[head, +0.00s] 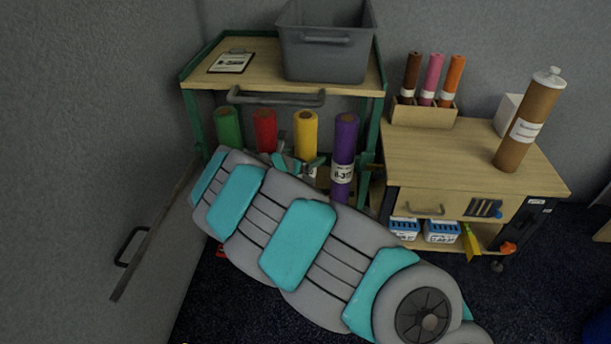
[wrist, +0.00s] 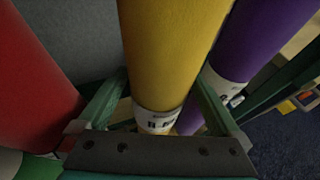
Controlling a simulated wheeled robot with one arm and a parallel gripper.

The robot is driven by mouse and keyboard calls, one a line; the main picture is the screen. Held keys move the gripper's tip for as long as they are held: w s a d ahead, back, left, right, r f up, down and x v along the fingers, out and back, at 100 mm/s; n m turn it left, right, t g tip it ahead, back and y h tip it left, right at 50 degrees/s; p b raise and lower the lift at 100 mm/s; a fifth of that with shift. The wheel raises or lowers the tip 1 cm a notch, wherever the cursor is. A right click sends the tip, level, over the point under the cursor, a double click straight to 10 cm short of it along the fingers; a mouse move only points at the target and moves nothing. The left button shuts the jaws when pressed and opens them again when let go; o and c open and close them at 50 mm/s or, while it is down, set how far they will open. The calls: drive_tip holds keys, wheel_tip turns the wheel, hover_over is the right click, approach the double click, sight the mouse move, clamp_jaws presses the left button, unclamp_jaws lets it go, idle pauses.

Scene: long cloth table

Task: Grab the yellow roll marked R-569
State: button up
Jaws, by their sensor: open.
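The yellow roll (head: 306,132) stands upright under the wooden-topped cart, between the red roll (head: 265,131) and the purple roll (head: 344,150). Its lower part is hidden behind my arm and gripper in the head view. In the wrist view the yellow roll (wrist: 172,50) rises between the two fingers of my open gripper (wrist: 157,105). Its white label (wrist: 157,120) is partly visible, but the marking is cut off and I cannot read it in full. I cannot tell whether either finger touches the roll.
A green roll (head: 228,128) stands left of the red one. The purple roll's label reads like R-31 and more. A grey bin (head: 326,55) and clipboard (head: 231,62) are on the cart top. A wooden cabinet (head: 470,165) with a brown tube (head: 528,120) stands at right.

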drive_tip(key=shift+w, duration=0.1)
clamp_jaws()
idle(0.8)
